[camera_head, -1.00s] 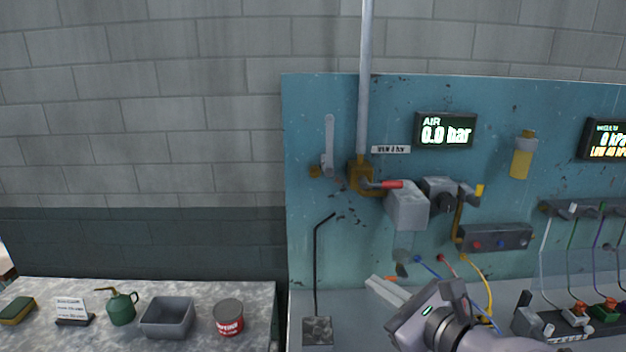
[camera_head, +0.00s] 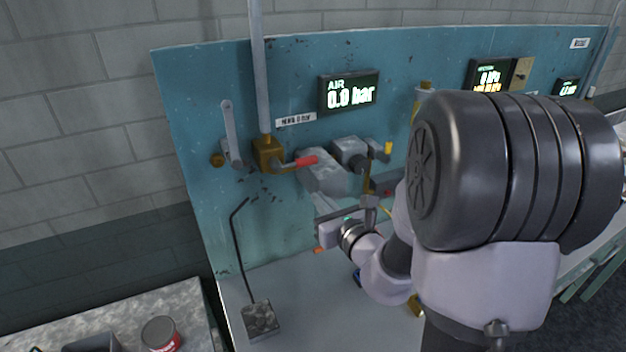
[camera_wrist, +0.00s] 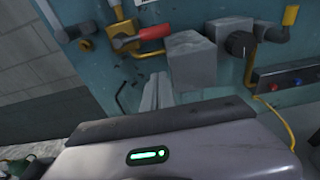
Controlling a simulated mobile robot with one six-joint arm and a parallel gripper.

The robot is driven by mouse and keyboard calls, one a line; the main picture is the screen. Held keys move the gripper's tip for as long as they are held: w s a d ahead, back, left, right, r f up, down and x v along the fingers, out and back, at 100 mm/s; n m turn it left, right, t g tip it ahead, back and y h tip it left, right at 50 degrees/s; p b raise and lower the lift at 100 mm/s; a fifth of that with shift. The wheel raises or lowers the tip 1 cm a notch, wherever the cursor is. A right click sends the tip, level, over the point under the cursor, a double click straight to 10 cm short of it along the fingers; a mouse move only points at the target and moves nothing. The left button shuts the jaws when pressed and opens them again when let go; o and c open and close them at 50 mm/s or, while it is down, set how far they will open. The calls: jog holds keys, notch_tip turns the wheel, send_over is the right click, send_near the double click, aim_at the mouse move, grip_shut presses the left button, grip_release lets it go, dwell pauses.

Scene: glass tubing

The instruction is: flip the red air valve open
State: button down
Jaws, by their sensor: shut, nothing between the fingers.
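The red air valve handle (camera_head: 306,161) sticks out sideways to the right from a brass valve body (camera_head: 267,154) at the foot of a vertical grey pipe. It lies across the pipe. In the wrist view the red handle (camera_wrist: 155,34) is at the upper middle, with the brass body (camera_wrist: 122,30) to its left. The AIR display (camera_head: 348,93) reads 0.0 bar. My gripper (camera_head: 326,206) is below the handle and a little right of it, apart from it. In the wrist view my gripper's fingers (camera_wrist: 157,88) are together and empty, pointing toward the panel.
A grey box (camera_head: 322,172) and a regulator with a dark knob (camera_head: 352,153) sit right of the handle. A grey lever (camera_head: 231,130) hangs on the panel to its left. A bent black rod on a block (camera_head: 261,319) stands on the bench below.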

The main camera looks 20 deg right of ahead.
jog(key=w+r, duration=0.2)
jog(key=w, duration=0.5)
jog(key=shift+r, duration=0.4)
jog(key=shift+w, duration=0.15)
